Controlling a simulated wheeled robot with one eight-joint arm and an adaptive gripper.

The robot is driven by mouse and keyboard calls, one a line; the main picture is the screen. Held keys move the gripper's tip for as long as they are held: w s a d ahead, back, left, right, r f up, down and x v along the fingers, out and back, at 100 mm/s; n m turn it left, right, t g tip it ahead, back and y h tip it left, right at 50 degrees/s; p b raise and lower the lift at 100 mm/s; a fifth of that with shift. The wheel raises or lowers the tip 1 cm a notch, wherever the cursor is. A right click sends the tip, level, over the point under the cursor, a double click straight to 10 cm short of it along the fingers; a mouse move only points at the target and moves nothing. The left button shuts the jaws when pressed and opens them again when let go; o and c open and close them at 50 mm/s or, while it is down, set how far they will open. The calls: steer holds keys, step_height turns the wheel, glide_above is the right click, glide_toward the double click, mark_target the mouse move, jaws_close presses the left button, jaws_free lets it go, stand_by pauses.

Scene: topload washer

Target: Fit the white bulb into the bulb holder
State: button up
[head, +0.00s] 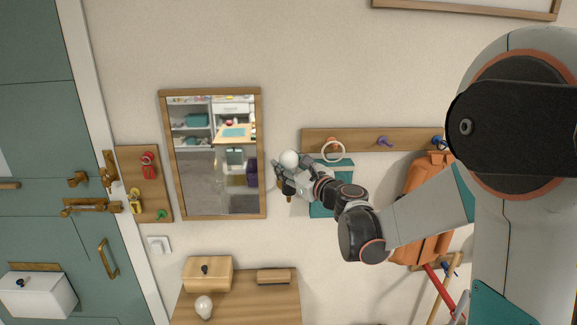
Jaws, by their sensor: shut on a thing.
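My gripper (284,177) is against the wall area just right of the framed mirror, about level with its lower half. It is shut on a round white bulb (289,158), which shows above the fingers. A small brass-coloured piece (289,198) shows just below the gripper. It may be part of the bulb holder, but the gripper hides most of it. I cannot tell whether the bulb touches the holder. Another pale bulb (203,307) sits on the wooden table below.
The mirror (262,150) is close on the gripper's left. A wooden box (208,274) is on the table (240,310).

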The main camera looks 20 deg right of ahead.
steer(key=shift+f, duration=0.15)
steer(key=o, duration=1.1)
steer(key=v, duration=1.2)
